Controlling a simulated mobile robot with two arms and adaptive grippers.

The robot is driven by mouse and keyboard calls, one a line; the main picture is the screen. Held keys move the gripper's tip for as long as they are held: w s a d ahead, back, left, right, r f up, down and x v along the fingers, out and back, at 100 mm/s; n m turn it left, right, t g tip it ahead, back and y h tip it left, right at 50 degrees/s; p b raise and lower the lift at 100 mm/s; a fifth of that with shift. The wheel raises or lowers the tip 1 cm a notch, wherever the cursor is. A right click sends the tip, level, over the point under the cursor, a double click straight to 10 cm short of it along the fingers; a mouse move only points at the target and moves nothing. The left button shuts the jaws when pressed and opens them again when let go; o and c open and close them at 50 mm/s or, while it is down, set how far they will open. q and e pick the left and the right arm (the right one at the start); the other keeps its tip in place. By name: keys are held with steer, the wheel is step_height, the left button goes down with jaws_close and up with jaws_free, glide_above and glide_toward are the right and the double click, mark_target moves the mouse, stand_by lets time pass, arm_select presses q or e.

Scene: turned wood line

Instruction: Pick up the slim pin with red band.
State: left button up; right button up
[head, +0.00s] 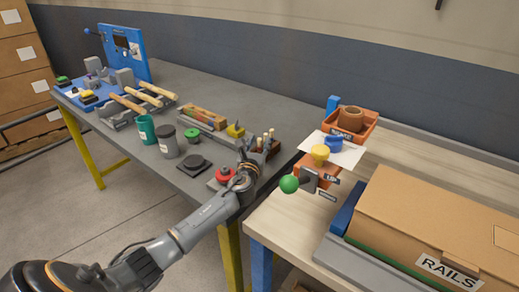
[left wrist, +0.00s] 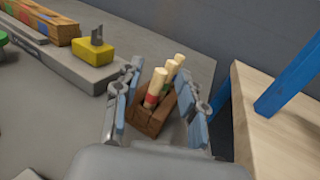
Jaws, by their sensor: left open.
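Several slim pale wooden pins stand in a brown wooden block (left wrist: 150,120) near the grey table's right end. The nearest pin has a red band (left wrist: 151,100) low on its visible part and leans slightly in the left wrist view. Other pins (left wrist: 179,60) stand just behind it, their lower parts mostly hidden. My left gripper (left wrist: 163,78) is open, its fingers on either side of the block and pins in the left wrist view. In the head view my left gripper (head: 258,150) partly covers the block, and pin tops (head: 270,132) show beside it. My right gripper is not in view.
A yellow piece (left wrist: 93,52) sits on a grey base left of the block. A red knob (head: 225,174) lies near the table edge. The pale wooden bench (head: 285,215) with a blue post (left wrist: 290,75) stands close on the right.

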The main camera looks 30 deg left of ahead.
arm_select(q)
steer(key=c, duration=0.8)
steer(key=shift+c, duration=0.2)
steer(key=shift+r, duration=0.15)
